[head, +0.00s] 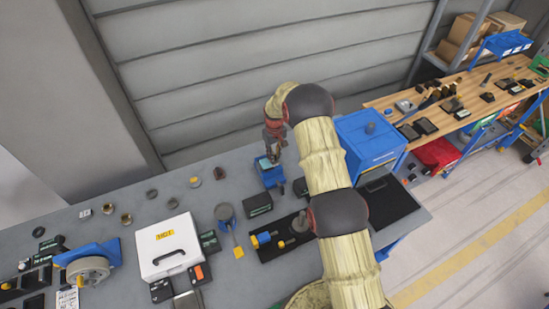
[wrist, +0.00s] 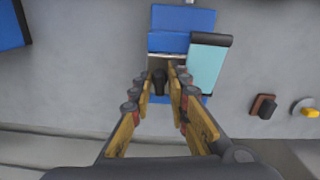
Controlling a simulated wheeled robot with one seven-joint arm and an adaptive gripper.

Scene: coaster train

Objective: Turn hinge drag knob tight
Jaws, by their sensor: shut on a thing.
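A small blue hinge fixture (head: 270,178) stands on the grey bench; in the wrist view its blue body (wrist: 182,20) shows with a pale blue flap (wrist: 208,64) at its right. A dark knob (wrist: 159,82) sits on the near side of the fixture, between my fingers. My gripper (wrist: 161,76) is shut on this knob, with a finger on each side. In the head view my gripper (head: 272,152) comes down over the fixture from above and hides the knob. How far the knob is turned cannot be told.
A blue box (head: 369,150) stands to the right of my arm. A black case (head: 257,205) and a black tray (head: 280,247) lie in front of the fixture. A white case (head: 168,246) stands left. Small round parts (head: 194,181) lie along the back. The wall is close behind.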

